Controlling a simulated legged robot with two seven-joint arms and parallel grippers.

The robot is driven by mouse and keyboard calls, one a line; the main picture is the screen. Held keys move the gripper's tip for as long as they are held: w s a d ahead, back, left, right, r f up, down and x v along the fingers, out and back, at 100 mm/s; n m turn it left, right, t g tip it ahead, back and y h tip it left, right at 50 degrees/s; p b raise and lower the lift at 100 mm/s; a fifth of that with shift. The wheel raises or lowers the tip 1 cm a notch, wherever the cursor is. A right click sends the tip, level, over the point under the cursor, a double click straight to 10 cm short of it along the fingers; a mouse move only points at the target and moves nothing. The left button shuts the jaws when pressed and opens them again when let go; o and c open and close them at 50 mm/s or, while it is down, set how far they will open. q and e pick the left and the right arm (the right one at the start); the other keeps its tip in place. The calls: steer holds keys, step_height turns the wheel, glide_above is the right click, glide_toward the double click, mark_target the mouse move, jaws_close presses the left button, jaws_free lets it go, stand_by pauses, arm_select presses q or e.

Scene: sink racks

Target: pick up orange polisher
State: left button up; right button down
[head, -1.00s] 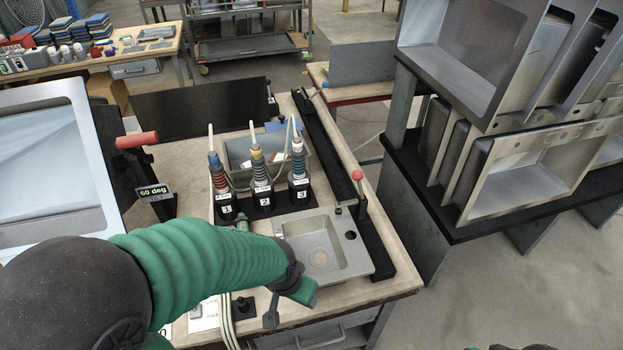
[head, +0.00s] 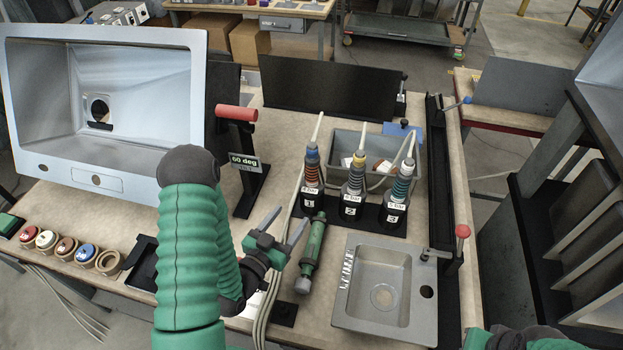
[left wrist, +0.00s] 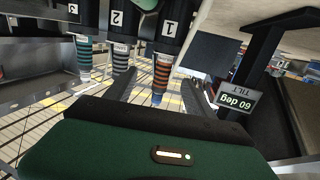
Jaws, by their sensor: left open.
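Three banded polishers stand upright in a black holder in the head view. The orange-banded polisher, labelled 1 (head: 312,168), is leftmost; polisher 2 (head: 355,180) is in the middle and polisher 3 (head: 400,190) on the right. In the left wrist view the orange bands of polisher 1 (left wrist: 162,72) show between and beyond my fingers, with polisher 2 (left wrist: 120,55) beside it. My left gripper (head: 284,222) is open and empty, in front of and left of polisher 1, apart from it. Of my right arm only a part shows at the lower right; its gripper is not visible.
A green tool (head: 313,243) lies right of my left gripper. A small sink (head: 350,300) is on the bench. A tilt stand with a "60 deg" sign (head: 245,162) is left of the polishers. A grey bin (head: 340,143) stands behind them. A large sink (head: 110,40) fills the left.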

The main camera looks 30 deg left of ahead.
arm_select(q)
steer(key=t+b, duration=0.1)
steer(key=b, duration=0.6)
glide_toward(309, 179)
steer(key=f, duration=0.1)
arm_select(e)
steer(key=x, duration=0.2)
steer(key=s+x, duration=0.1)
steer(key=x, duration=0.3)
steer(key=shift+s+f, duration=0.1)
steer(key=shift+f, duration=0.5)
steer(key=shift+d+r+p, duration=0.2)
steer(key=shift+r+p, duration=0.1)
steer(key=shift+p, duration=0.05)
arm_select(q)
steer(key=shift+n+y, duration=0.3)
steer(key=w, duration=1.1)
steer(key=shift+w+a+r, duration=0.15)
steer(key=shift+w+r, duration=0.2)
steer(key=shift+r, duration=0.05)
arm_select(e)
steer(key=shift+a+r, duration=0.2)
arm_select(q)
steer(key=shift+w, duration=0.25)
steer(key=shift+c, duration=1.2)
arm_select(e)
steer(key=shift+d, duration=0.1)
arm_select(q)
steer(key=shift+s, duration=0.1)
jaws_close()
